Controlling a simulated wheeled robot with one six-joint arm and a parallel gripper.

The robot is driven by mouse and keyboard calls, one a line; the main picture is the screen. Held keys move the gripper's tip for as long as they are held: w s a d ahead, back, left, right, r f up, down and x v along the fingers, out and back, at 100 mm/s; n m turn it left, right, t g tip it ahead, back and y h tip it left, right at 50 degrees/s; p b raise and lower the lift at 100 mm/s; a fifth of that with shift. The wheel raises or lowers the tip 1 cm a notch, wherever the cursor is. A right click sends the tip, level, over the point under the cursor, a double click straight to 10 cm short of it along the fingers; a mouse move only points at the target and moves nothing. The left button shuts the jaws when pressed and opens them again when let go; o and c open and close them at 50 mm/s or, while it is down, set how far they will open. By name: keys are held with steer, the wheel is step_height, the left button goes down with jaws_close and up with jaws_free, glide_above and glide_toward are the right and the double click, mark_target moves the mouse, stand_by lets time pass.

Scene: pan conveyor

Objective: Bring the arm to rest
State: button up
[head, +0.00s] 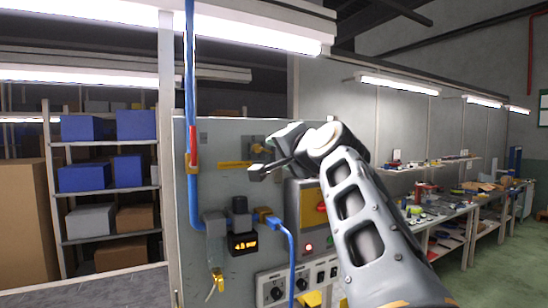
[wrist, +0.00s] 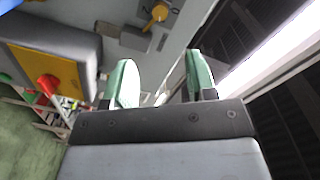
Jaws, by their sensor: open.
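My gripper (head: 256,170) is in front of the upper part of a grey control panel (head: 222,137) in the head view. My arm reaches up from the lower right, bends at the top and points left. In the wrist view the two green-lined fingers of my gripper (wrist: 161,80) stand apart with nothing between them. Whether the fingers touch the panel cannot be told from the head view.
The panel carries a yellow box with a red knob (head: 321,208), a display (head: 243,243) reading about 4.5, a blue cable (head: 291,262) and a blue pipe (head: 190,100). Shelves with blue bins (head: 136,125) stand left. A cluttered workbench (head: 450,212) stands right. Green floor is free at far right.

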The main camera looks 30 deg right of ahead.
steer(key=shift+s, duration=0.6)
step_height(320, 180, down, 20)
steer(key=n+g, duration=0.4)
steer(key=g, duration=0.2)
steer(key=s+a+f+n+g, duration=0.2)
steer(key=s+a+f, duration=0.1)
steer(key=f, duration=0.5)
steer(key=s+a+f+n+g, duration=0.2)
steer(key=s+a+f+n, duration=0.1)
steer(key=s+f, duration=0.3)
steer(key=s+a+f+n+g, duration=0.3)
steer(key=s+a+f, duration=0.1)
steer(key=f, duration=0.6)
steer(key=shift+s+a+f, duration=0.25)
steer(key=shift+a+f, duration=0.15)
steer(key=shift+a, duration=0.15)
